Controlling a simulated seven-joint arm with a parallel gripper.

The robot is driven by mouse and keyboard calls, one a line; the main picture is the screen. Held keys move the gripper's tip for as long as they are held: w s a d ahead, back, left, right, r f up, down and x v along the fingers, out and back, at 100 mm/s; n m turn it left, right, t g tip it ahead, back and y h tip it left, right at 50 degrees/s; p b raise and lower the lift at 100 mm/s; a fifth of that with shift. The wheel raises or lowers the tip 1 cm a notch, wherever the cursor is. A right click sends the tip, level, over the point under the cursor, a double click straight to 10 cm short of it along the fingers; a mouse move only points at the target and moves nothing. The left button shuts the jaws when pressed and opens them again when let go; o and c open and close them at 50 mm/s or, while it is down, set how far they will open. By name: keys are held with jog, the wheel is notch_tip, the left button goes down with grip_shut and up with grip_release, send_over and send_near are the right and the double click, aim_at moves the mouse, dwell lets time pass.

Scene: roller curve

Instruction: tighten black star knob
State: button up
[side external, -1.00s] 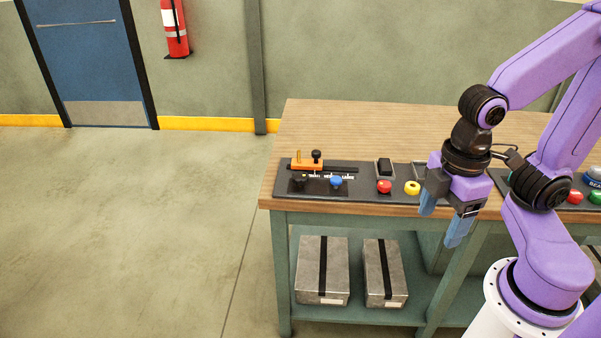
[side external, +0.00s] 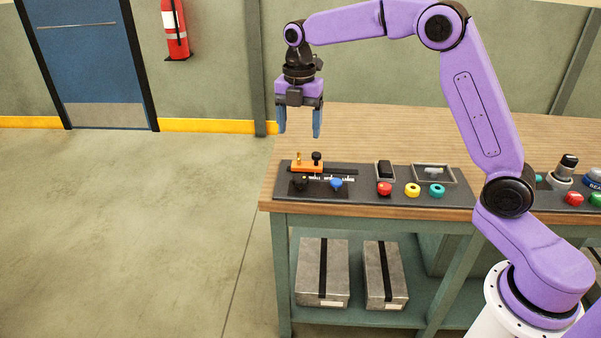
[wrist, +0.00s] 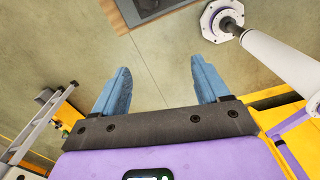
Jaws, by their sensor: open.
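Two black knobs show in the side view: one (side external: 317,156) stands on top of an orange sliding block (side external: 308,167), the other (side external: 300,184) sits lower on the panel to the left of a blue knob (side external: 336,184). At this size I cannot tell which one is star-shaped. My gripper (side external: 299,132) is in the air above the left end of the panel, fingers pointing down, open and empty. It is apart from both knobs. In the wrist view its blue fingers (wrist: 160,66) are spread with nothing between them, and neither knob can be made out there.
The dark panel (side external: 360,196) lies along the front of the wooden bench (side external: 420,125). It carries a black switch (side external: 385,170), a red button (side external: 384,188), a yellow button (side external: 412,190) and a teal button (side external: 437,190). The bench behind the panel is clear.

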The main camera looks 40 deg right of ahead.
jog(key=n, duration=0.2)
send_over(301, 177)
jog(key=f, duration=0.1)
notch_tip(301, 177, down, 18)
jog(key=shift+w+r, duration=0.1)
jog(key=shift+r, duration=0.15)
jog(key=c, duration=1.1)
